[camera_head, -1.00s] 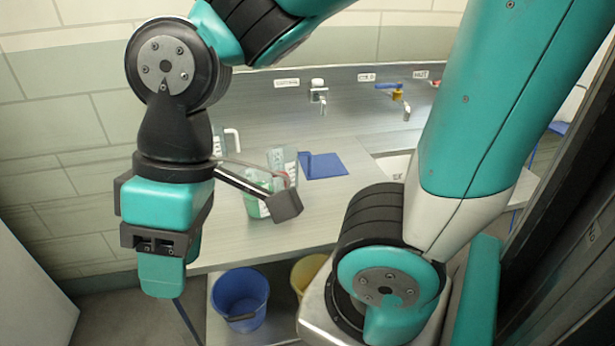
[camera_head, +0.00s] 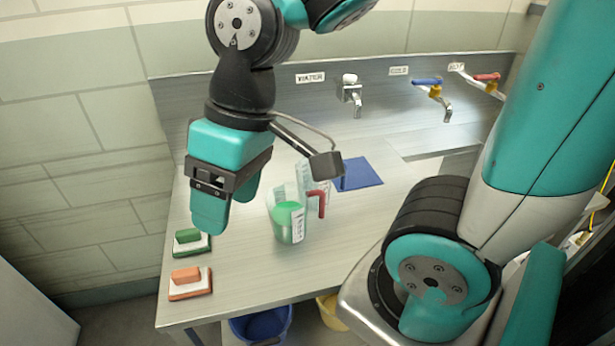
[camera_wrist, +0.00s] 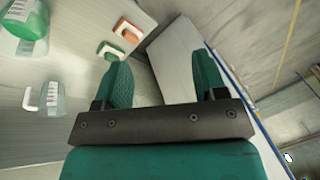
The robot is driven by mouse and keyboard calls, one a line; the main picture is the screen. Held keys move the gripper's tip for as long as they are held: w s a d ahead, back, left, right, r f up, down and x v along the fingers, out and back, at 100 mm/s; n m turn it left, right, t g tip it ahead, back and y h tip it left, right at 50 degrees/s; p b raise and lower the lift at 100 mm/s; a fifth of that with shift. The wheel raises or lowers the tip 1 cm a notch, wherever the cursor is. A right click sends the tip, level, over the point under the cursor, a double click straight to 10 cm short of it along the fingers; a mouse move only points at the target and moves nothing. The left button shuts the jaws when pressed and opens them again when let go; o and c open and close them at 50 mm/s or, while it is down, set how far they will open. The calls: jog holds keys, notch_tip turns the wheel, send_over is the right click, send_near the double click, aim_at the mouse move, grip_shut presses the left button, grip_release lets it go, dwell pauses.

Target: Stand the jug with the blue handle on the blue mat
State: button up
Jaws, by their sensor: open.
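A clear jug (camera_head: 313,182) stands on the counter behind the red-handled jug, just left of the blue mat. Its handle is mostly hidden by my wrist camera; a blue handle showed there earlier. The blue mat (camera_head: 362,175) lies flat, with nothing seen standing on it. My gripper (camera_head: 228,205) is open and empty, above the left part of the counter. Its two fingers also show apart in the wrist view (camera_wrist: 163,82).
A jug with red handle and green liquid (camera_head: 287,222) stands in front. A white-handled jug (camera_wrist: 50,98) shows in the wrist view. Green (camera_head: 188,238) and orange (camera_head: 187,278) sponge blocks lie at the left edge. Blue (camera_head: 262,327) and yellow (camera_head: 332,310) buckets stand below. Taps line the back.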

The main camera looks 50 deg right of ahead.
jog(key=w+d+f+m+h, duration=0.2)
jog(key=w+d+m, duration=0.85)
jog(key=d, duration=0.65)
jog(key=w+d+f+m+h, duration=0.15)
jog(key=d+m, duration=0.45)
jog(key=d, duration=1.2)
notch_tip(320, 180, down, 18)
jog(key=p, duration=0.3)
jog(key=shift+s+d+p, duration=0.15)
jog(key=shift+d+p, duration=0.2)
jog(key=shift+p, duration=0.05)
